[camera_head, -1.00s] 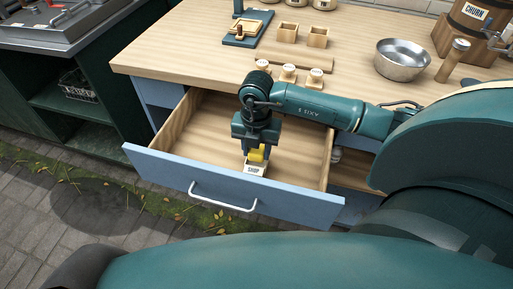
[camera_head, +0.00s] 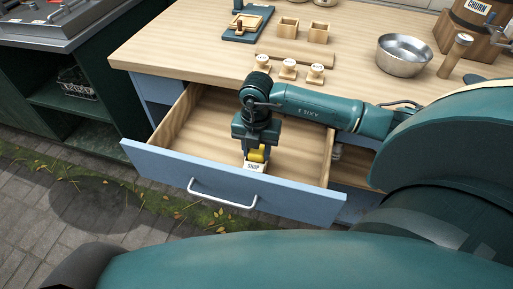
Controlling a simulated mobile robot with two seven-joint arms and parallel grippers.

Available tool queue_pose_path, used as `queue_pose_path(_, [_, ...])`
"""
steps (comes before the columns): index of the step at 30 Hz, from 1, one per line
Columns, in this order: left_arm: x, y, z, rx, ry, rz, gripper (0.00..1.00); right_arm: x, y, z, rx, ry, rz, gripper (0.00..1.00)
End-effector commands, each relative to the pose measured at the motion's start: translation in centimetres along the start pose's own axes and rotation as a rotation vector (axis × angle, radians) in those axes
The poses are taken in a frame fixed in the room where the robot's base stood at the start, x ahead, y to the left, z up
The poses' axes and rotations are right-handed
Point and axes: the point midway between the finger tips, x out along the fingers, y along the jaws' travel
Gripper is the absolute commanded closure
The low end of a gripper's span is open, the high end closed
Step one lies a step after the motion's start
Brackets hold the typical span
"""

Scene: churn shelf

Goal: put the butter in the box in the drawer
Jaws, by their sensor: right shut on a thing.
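The open drawer (camera_head: 192,184) has a blue front with a white handle and a bare wooden inside. A small white box (camera_head: 255,167) marked "SHOP" stands inside it near the front panel. The yellow butter (camera_head: 257,155) shows at the top of the box, between the fingers of my right gripper (camera_head: 257,151). The gripper points down into the drawer and is shut on the butter. The butter's lower part is hidden, so I cannot tell how deep it sits in the box. My left gripper is not in view.
The wooden counter (camera_head: 180,58) above the drawer holds three round stamps (camera_head: 289,68), two small wooden boxes (camera_head: 288,28), a metal bowl (camera_head: 403,55), a churn (camera_head: 470,30) and a blue board (camera_head: 243,25). The drawer's left part is free.

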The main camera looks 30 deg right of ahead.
Motion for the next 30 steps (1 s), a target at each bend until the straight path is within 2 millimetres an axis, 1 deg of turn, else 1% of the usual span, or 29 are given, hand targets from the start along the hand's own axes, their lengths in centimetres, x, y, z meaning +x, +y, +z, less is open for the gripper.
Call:
queue_pose_path(12, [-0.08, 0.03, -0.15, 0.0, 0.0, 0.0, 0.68, -0.12, 0.0, 0.02, 0.001, 0.0, 0.0, 0.83])
queue_pose_path(13, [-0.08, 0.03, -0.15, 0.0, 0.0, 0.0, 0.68, -0.12, 0.0, 0.02, 0.001, 0.0, 0.0, 0.58])
queue_pose_path(22, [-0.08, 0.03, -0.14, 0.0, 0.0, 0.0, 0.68, -0.13, 0.0, 0.02, 0.0, 0.0, 0.0, 0.34])
queue_pose_path(26, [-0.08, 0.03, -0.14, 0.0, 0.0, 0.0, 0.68, -0.13, -0.01, 0.02, 0.0, 0.0, 0.0, 0.34])
queue_pose_path(30, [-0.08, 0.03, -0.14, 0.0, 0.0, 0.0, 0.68, -0.11, -0.01, 0.01, 0.0, 0.0, 0.0, 0.44])
